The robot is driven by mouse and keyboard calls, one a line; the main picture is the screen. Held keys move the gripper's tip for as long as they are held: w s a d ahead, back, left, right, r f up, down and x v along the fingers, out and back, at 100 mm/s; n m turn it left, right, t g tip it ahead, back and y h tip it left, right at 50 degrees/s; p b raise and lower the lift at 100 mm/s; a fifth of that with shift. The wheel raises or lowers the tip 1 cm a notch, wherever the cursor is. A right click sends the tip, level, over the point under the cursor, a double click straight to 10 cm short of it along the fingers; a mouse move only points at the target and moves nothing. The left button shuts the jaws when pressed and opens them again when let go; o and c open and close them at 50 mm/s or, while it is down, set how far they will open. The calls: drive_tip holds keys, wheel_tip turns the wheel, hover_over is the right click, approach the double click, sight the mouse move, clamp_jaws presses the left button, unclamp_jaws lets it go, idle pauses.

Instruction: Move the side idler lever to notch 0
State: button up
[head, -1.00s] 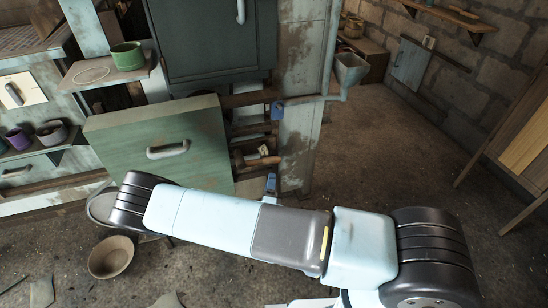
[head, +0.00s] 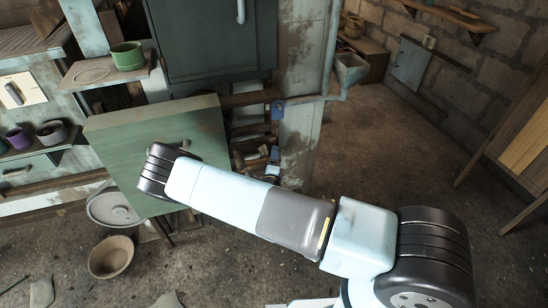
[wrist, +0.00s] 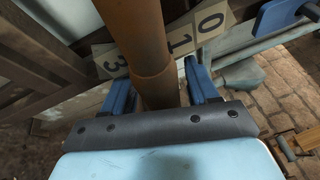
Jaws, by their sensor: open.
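The side idler lever (wrist: 150,55) shows in the wrist view as a thick brown-orange bar running from the top edge down between my fingers. My gripper (wrist: 158,88) is open, one blue finger on each side of the bar; I cannot tell whether either touches it. Notch plates 0 (wrist: 211,20), 1 (wrist: 181,44) and 3 (wrist: 110,62) show behind the bar. The bar crosses between plates 1 and 3 and hides what lies there. In the head view, a small blue part of my gripper (head: 273,165) shows beyond my arm; the lever is not clear there.
A green door panel (head: 165,130) stands open left of the belt-drive bay. A blue tab (head: 277,111) sits on a pale horizontal pipe above my gripper, and a funnel (head: 350,68) is at right. A bowl (head: 111,257) lies on the floor. Floor at right is clear.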

drive_tip(key=shift+c, duration=0.3)
clamp_jaws()
idle(0.4)
